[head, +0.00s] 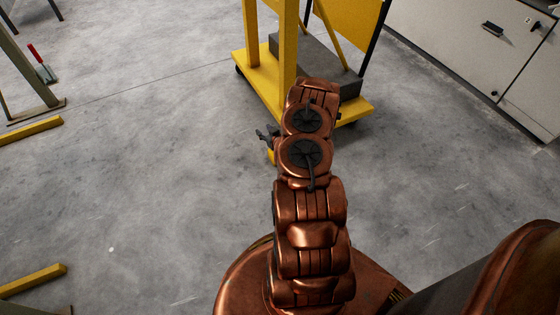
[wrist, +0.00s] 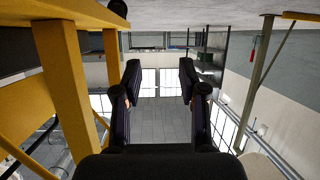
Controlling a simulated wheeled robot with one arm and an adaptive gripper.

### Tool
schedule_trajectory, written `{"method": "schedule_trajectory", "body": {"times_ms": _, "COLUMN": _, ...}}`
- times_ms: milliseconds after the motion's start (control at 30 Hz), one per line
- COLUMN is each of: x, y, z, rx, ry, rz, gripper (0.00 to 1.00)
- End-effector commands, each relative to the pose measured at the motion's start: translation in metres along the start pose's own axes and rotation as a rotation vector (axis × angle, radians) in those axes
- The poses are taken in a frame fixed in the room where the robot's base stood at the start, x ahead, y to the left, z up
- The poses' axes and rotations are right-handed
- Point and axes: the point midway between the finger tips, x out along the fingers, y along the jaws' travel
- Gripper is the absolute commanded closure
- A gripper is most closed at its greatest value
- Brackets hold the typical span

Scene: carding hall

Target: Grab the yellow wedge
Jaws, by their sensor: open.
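A small yellow piece (head: 270,157) shows at the left edge of my arm in the head view, just below my gripper. My arm hides most of it, so I cannot tell its full shape or whether it is the wedge. My gripper (head: 266,136) sticks out to the left of my arm, small and partly hidden. In the wrist view, my gripper (wrist: 159,82) is open, with two dark fingers apart and nothing between them. No wedge is clear in the wrist view, which looks across the hall upside down.
A yellow cart (head: 247,75) carrying a grey block (head: 345,80) stands beyond my arm; its yellow posts also fill the wrist view's left (wrist: 65,85). White cabinets (head: 470,50) stand at the right. Yellow bars (head: 30,133) and a red-handled tool (head: 42,66) are at the left. Open floor lies left of my arm.

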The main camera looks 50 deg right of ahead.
Motion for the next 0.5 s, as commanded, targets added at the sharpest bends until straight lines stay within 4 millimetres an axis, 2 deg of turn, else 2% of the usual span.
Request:
{"method": "schedule_trajectory", "body": {"times_ms": 33, "x": 0.001, "y": 0.006, "z": 0.032, "rx": 0.011, "ry": 0.020, "rz": 0.011, "gripper": 0.58}}
{"method": "schedule_trajectory", "body": {"times_ms": 200, "x": -0.009, "y": 0.021, "z": 0.087, "rx": 0.035, "ry": 0.110, "rz": 0.042, "gripper": 0.58}}
{"method": "schedule_trajectory", "body": {"times_ms": 367, "x": -0.020, "y": 0.029, "z": 0.121, "rx": 0.050, "ry": 0.171, "rz": 0.064, "gripper": 0.58}}
{"method": "schedule_trajectory", "body": {"times_ms": 500, "x": -0.026, "y": 0.032, "z": 0.132, "rx": 0.056, "ry": 0.204, "rz": 0.073, "gripper": 0.58}}
